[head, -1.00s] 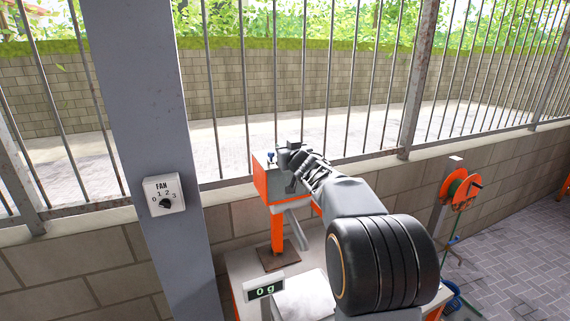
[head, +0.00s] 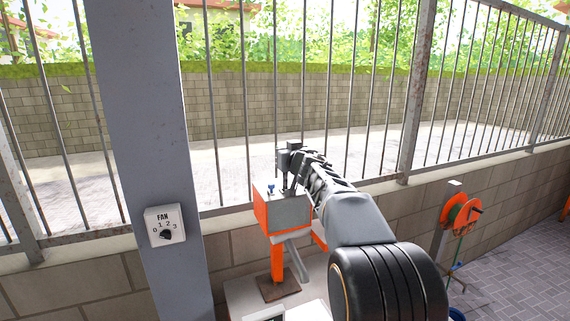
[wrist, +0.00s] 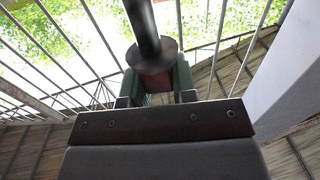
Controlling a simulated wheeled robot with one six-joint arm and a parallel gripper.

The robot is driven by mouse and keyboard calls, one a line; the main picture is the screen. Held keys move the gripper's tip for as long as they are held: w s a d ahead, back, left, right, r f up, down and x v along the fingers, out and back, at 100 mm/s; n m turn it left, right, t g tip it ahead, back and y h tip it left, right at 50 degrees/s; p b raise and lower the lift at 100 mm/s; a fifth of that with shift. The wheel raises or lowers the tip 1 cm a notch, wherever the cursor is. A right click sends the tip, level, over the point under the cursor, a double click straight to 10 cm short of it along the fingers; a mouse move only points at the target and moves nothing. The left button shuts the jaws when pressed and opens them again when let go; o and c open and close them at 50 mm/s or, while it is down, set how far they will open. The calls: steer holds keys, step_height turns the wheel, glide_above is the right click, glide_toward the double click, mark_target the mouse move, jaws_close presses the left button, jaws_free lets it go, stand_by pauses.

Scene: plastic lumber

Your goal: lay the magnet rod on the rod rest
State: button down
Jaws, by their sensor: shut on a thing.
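My gripper (head: 288,166) is above the grey-topped box (head: 289,213) of an orange-legged machine, with a gap between them. In the wrist view, my gripper (wrist: 156,82) is shut with its green-faced fingers around a dark rod, which I take as the magnet rod (wrist: 147,28). In the head view the rod cannot be told apart from the dark fingers. I cannot make out the rod rest in either view.
A blue knob (head: 270,188) stands on the box top. The box's orange post stands on a light table (head: 242,292) beside a scale display (head: 266,315). A grey pillar with a fan dial (head: 165,226) is at left. Barred fence behind; an orange reel (head: 461,214) at right.

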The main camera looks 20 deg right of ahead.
steer(key=shift+r, duration=4.4)
